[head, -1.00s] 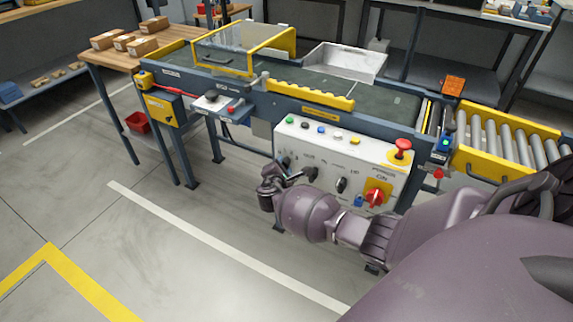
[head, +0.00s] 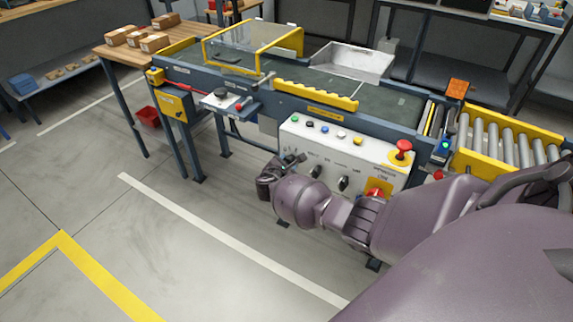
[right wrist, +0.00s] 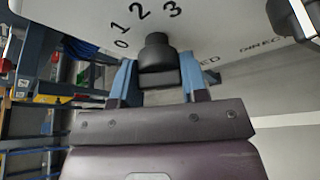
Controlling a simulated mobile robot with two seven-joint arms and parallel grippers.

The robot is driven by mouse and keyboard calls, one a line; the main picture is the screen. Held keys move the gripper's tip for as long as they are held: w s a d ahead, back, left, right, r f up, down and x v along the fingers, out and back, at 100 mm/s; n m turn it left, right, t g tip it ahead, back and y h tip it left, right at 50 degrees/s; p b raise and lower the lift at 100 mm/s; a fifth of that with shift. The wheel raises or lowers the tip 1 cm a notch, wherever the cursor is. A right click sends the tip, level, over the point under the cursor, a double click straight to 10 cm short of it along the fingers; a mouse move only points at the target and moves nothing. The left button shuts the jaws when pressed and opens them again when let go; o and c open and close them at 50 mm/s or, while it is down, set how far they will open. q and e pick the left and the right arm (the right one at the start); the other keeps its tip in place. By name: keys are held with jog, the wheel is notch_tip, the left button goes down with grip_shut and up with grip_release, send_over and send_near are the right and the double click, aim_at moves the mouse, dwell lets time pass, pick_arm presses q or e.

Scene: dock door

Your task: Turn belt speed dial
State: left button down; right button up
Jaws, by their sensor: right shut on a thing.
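The belt speed dial (right wrist: 158,52) is a black round knob on a white panel in the right wrist view. The figures 0, 1, 2 and 3 are printed around it. My right gripper (right wrist: 159,80) has a blue finger on each side of the knob and is shut on it. In the head view my right gripper (head: 291,161) is at the left end of the white control panel (head: 300,140), and the dial is mostly hidden there. My left gripper is not in view.
Other black knobs (head: 343,183), a red selector (head: 377,190), a red mushroom button (head: 404,146) and several small coloured buttons share the panel. The conveyor (head: 385,104) runs above it. The floor (head: 150,240) at front left is clear.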

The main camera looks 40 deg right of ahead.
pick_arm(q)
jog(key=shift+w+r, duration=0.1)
pick_arm(e)
jog(key=o, duration=0.8)
jog(key=shift+c, duration=0.2)
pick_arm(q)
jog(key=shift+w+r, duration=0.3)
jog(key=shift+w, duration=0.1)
pick_arm(e)
jog(key=shift+o, duration=0.8)
jog(key=shift+s+a+r, duration=0.1)
jog(key=shift+a, duration=0.05)
pick_arm(q)
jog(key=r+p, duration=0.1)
jog(key=p, duration=0.1)
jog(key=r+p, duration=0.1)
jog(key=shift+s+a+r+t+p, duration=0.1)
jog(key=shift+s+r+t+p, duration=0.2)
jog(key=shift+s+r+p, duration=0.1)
pick_arm(e)
jog(key=v, duration=1)
jog(key=shift+a, duration=0.2)
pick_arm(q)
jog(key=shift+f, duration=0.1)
pick_arm(e)
jog(key=shift+s, duration=0.15)
